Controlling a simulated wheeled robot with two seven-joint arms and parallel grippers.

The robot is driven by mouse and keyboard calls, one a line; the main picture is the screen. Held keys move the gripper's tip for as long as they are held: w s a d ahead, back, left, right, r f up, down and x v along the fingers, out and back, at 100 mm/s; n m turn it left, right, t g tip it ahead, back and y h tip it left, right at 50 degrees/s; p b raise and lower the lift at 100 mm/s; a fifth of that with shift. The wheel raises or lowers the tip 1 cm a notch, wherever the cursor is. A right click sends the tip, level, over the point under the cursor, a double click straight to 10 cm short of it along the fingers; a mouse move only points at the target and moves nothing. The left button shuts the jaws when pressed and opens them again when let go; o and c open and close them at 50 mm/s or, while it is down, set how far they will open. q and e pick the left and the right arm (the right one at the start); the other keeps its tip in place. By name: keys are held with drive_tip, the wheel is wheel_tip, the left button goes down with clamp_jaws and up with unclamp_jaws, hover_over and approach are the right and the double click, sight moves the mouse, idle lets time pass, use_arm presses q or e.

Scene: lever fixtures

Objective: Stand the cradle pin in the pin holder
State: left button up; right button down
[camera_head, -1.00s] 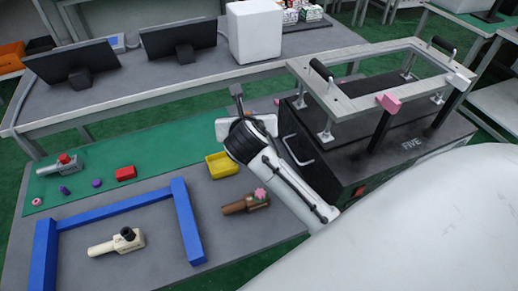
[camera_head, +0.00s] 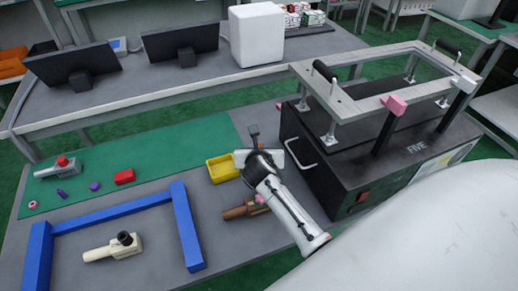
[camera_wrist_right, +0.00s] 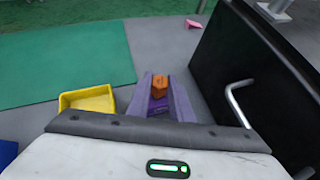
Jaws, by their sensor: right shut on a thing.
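My right gripper (camera_head: 254,132) is over the grey table, just right of the yellow tray (camera_head: 222,167). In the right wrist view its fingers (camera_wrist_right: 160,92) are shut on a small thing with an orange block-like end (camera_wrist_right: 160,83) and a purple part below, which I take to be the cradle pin. The fingers hide most of it. I cannot tell which fixture is the pin holder. A brown lever fixture (camera_head: 236,212) is partly hidden behind my right forearm. The yellow tray also shows left of the fingers in the wrist view (camera_wrist_right: 87,99). My left gripper is out of view.
The black cabinet with a metal handle (camera_head: 303,158) stands close on the right. A grey lever fixture (camera_head: 58,168), a red block (camera_head: 124,177) and small purple pieces (camera_head: 95,186) lie on the left.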

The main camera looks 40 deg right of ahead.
drive_tip(key=shift+f, duration=0.15)
drive_tip(key=c, duration=1.6)
unclamp_jaws()
drive_tip(key=shift+r, duration=0.25)
drive_tip(key=shift+p+v, duration=0.9)
drive_tip(key=shift+v, duration=2.8)
drive_tip(key=shift+s+f, duration=0.1)
drive_tip(key=shift+f, duration=0.05)
